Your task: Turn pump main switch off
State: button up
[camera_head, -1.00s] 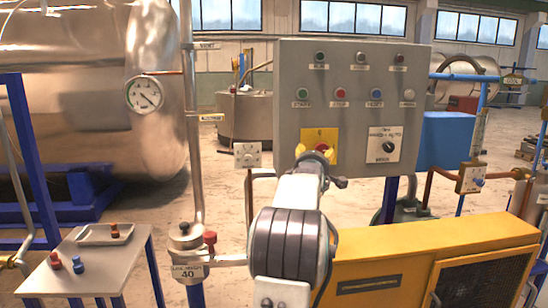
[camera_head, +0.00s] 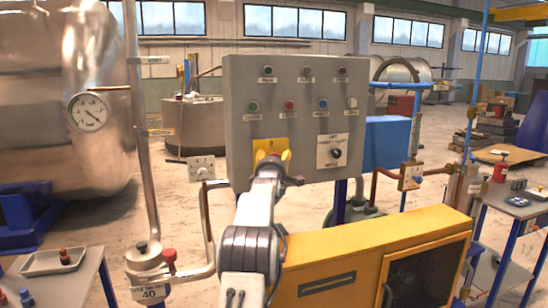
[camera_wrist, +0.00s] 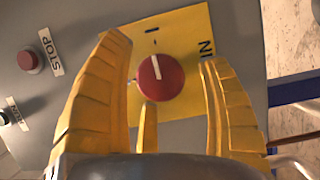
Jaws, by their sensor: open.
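The main switch is a red round knob (camera_wrist: 160,77) with a white line across it, on a yellow plate (camera_wrist: 195,35) lettered partly "IN" in the wrist view. The white line runs nearly up and down in that view. In the head view the yellow plate (camera_head: 283,146) sits low on the grey control panel (camera_head: 240,95), and my arm covers most of the knob. My gripper (camera_wrist: 165,85) is open, with its yellow fingers left and right of the knob. A clear gap shows on both sides, and I cannot tell how far the tips are from the panel.
A red STOP button (camera_wrist: 30,61) is left of the plate in the wrist view. A black selector knob (camera_head: 336,153) is right of the plate. A yellow machine housing (camera_head: 375,265) stands below the panel. Side tables stand at left (camera_head: 75,285) and right (camera_head: 520,209).

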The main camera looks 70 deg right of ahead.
jog(key=shift+w+d, duration=0.15)
jog(key=shift+d, duration=0.25)
jog(key=shift+c, duration=0.4)
jog(key=c, duration=1.1)
jog(key=shift+f+n+h+b, duration=0.3)
jog(key=shift+n+b, duration=0.4)
jog(key=shift+b, duration=0.45)
jog(key=shift+c, duration=0.3)
jog(key=shift+r+n+b, duration=0.1)
jog(key=shift+n+b, duration=0.4)
jog(key=shift+b, duration=0.25)
jog(key=shift+r+h, duration=0.25)
jog(key=shift+h, duration=0.05)
